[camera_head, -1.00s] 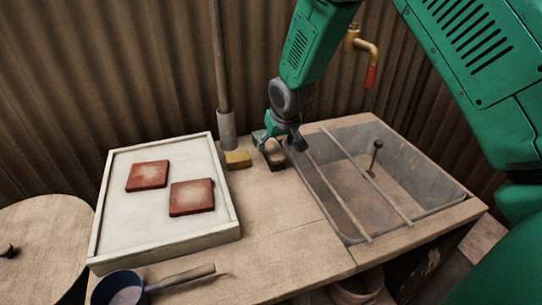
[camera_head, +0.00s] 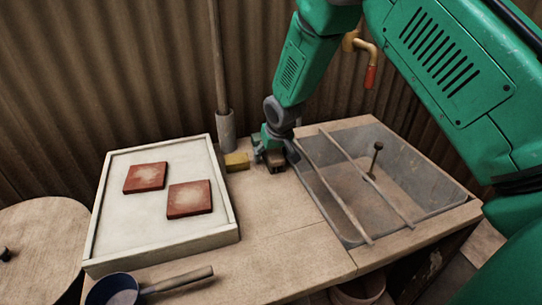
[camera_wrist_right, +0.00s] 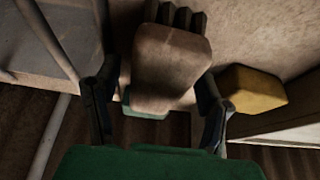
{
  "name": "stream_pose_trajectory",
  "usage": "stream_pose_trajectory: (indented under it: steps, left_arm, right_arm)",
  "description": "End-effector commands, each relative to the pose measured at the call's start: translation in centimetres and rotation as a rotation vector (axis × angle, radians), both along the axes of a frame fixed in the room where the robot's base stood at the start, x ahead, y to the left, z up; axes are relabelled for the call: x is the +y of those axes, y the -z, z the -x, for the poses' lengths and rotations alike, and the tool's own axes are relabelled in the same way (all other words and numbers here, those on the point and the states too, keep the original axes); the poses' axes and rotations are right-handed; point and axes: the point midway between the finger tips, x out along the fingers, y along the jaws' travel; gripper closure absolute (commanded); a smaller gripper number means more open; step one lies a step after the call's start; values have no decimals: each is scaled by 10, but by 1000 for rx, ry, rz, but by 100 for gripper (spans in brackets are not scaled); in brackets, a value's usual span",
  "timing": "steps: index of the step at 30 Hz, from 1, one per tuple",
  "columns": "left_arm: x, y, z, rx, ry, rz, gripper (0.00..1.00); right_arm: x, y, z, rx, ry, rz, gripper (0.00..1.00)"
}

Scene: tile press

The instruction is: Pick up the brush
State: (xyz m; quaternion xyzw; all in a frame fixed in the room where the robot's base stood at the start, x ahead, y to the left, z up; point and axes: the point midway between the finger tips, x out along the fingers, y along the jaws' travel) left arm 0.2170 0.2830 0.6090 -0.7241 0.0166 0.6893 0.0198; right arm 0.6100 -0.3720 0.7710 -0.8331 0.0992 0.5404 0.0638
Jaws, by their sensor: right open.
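The brush (camera_wrist_right: 172,62), a brown wooden block with dark bristles at its far end, lies on the wooden bench. In the head view the brush (camera_head: 276,167) is partly hidden by my right gripper (camera_head: 273,154). In the right wrist view the fingers of my right gripper (camera_wrist_right: 153,88) are open, one on each side of the brush, with gaps visible. The brush is not gripped. My left gripper is not in view.
A yellow sponge (camera_head: 237,162) sits close left of the brush. A pale framed tray (camera_head: 128,213) with two red tiles stands further left. A metal basin (camera_head: 425,181) with two rods across it is on the right. A dark pan (camera_head: 115,290) lies in front.

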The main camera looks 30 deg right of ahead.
Motion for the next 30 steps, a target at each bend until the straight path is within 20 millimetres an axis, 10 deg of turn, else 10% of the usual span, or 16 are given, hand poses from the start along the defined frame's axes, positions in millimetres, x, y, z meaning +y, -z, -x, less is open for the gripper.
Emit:
stream_pose_trajectory:
  steps: [13,18,30]
  left_arm:
    - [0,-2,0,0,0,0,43]
    - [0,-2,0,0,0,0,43]
    - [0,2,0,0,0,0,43]
  right_arm:
    - [0,2,0,-1,-1,2,36]
    - [0,2,0,0,-1,1,93]
    - [0,-6,0,-2,-1,1,99]
